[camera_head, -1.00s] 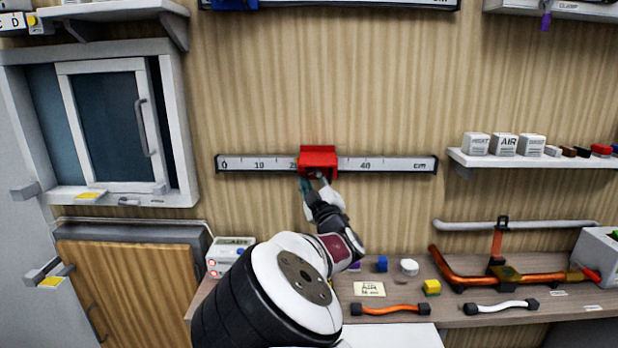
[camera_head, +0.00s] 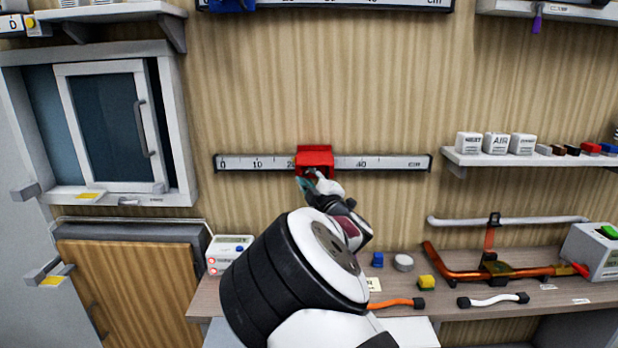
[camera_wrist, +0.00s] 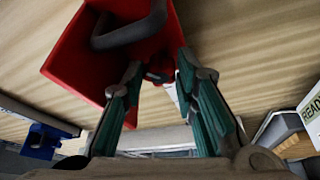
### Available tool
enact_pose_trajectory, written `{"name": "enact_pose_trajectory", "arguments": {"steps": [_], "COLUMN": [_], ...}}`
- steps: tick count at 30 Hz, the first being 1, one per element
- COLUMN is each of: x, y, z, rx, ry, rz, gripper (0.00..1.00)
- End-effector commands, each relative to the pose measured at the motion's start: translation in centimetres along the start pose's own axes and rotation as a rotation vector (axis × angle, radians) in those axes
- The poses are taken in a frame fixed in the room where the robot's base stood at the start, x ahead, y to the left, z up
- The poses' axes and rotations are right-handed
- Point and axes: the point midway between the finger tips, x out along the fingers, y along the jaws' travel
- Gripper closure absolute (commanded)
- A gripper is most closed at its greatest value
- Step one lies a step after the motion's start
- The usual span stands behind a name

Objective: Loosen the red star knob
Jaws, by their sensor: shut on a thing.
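A red slider block (camera_head: 315,157) sits on the wall ruler rail (camera_head: 395,163), between the 20 and 40 marks. In the wrist view the red block (camera_wrist: 85,60) fills the upper left, with a dark handle across it. The red star knob (camera_wrist: 158,75) shows small and dark under the block, between my green-padded fingertips; its shape is partly hidden. My gripper (camera_wrist: 160,80) is shut on the knob. In the head view my gripper (camera_head: 307,180) is just below the red block, and the knob cannot be made out there.
A shelf (camera_head: 530,158) with labelled white boxes is at right. A framed window (camera_head: 115,130) is at left. The wall around the rail is clear.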

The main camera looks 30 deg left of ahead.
Motion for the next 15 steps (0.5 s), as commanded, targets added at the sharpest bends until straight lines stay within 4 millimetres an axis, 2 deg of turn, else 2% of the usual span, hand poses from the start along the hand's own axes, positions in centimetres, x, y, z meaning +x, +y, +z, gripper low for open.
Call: {"name": "enact_pose_trajectory", "arguments": {"steps": [5,6,8,15], "x": [0.02,0.02,0.01,0.01], "y": [0.07,0.07,0.07,0.17], "z": [0.01,0.01,0.02,0.01], "rx": [0.001,0.001,0.001,0.001], "ry": [0.000,0.000,0.000,0.000], "rz": [0.002,0.002,0.002,0.003], "gripper": [1.00,0.66,0.53,0.52]}}
